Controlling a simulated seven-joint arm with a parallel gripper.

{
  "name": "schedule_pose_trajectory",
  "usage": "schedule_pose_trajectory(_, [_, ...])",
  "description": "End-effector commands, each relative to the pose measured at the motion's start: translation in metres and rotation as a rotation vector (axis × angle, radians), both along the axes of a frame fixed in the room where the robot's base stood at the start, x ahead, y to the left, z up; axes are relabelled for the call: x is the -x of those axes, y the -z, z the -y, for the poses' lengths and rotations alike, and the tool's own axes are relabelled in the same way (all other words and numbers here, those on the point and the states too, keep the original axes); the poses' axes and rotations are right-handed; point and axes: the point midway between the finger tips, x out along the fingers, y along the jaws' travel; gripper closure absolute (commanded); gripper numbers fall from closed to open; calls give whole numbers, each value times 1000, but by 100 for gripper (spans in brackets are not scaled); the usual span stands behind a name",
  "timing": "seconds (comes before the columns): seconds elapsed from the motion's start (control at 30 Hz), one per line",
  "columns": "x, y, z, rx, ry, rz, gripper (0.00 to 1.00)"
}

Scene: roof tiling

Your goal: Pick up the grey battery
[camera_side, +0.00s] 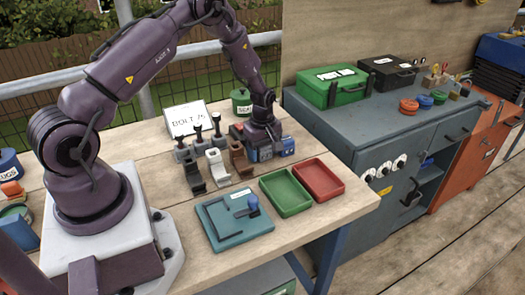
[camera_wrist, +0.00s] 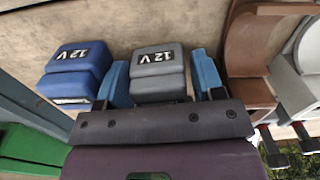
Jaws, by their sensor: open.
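The grey battery (camera_wrist: 158,66), labelled 12 V, stands between the two blue fingers of my gripper (camera_wrist: 161,76) in the wrist view. The jaws are open, one finger on each side of it. The wrist view does not clearly show whether either finger touches it. A blue battery (camera_wrist: 76,66), also labelled 12 V, stands just left of the left finger. In the side view my gripper (camera_side: 263,146) is low over the bench and largely hides the grey battery; the blue battery (camera_side: 287,146) shows at its right.
Brown (camera_side: 239,157), white (camera_side: 218,168) and black (camera_side: 193,175) brackets stand left of my gripper. In front lie a green tray (camera_side: 286,192), a red tray (camera_side: 318,180) and a teal board (camera_side: 234,222) with a blue knob. A sign (camera_side: 187,117) stands behind.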

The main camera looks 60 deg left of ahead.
Motion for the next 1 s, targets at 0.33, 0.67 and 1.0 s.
schedule_pose_trajectory(0.33, [0, 1, 0, 0, 0, 1, 68])
schedule_pose_trajectory(0.67, [0, 0, 0, -1, 0, 2, 81])
schedule_pose_trajectory(1.0, [0, -34, -1, -2, 0, 5, 81])
